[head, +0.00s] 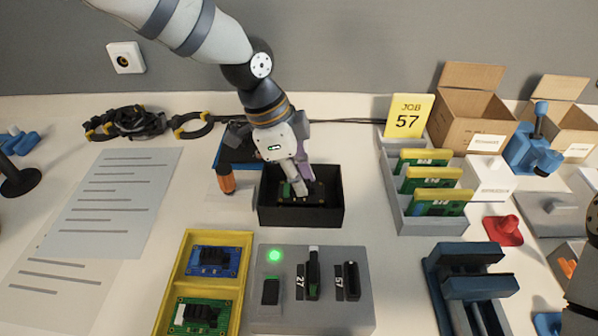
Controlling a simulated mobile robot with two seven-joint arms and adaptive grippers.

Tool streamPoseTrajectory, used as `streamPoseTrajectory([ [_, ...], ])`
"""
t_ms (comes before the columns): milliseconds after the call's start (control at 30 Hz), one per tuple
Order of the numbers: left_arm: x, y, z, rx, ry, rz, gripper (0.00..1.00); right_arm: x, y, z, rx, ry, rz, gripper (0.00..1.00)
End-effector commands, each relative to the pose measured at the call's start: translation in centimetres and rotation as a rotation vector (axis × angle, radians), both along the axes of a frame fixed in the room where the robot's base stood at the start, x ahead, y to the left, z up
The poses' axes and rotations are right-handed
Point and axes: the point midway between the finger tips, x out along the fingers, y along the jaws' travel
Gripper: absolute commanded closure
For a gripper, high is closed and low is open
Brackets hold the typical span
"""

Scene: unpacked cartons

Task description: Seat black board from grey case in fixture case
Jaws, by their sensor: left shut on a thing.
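My left gripper (300,188) reaches down into an open black case (300,217) at the middle of the table. It is shut on a dark piece low inside the case, largely hidden by the fingers and case walls. Whether that piece is flat on the case floor cannot be told. A bit of green and small gold dots show around the fingers. A grey case (355,318) stands in front, with a lit green lamp (274,255), dark slots and labels 27 and 57. A dark upright piece with a green edge (313,274) stands in its middle slot. My right gripper is not in view.
A yellow tray (183,258) with blue and green boards is at front left. A grey rack (393,200) holds green boards beside a yellow JOB 57 card (408,116). A dark blue stand (468,285) and red piece (503,230) are right. Paper sheets (115,200) lie left.

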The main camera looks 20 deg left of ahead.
Motion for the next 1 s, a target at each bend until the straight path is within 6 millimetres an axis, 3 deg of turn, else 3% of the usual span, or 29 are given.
streamPoseTrajectory([
  [733, 0.0, 0.0, -1.4, 0.0, -0.001, 0.0, 1.0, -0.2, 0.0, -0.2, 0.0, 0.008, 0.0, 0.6],
  [767, 0.0, 0.0, -1.4, 0.0, -0.001, 0.0, 0.79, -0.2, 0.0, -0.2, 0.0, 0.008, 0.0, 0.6],
  [833, 0.0, 0.0, -1.4, 0.0, -0.001, 0.0, 0.64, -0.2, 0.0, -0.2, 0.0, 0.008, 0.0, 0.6],
  [1000, 0.0, 0.0, -1.4, 0.0, -0.001, 0.0, 0.6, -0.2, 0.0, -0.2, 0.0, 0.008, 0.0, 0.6],
])
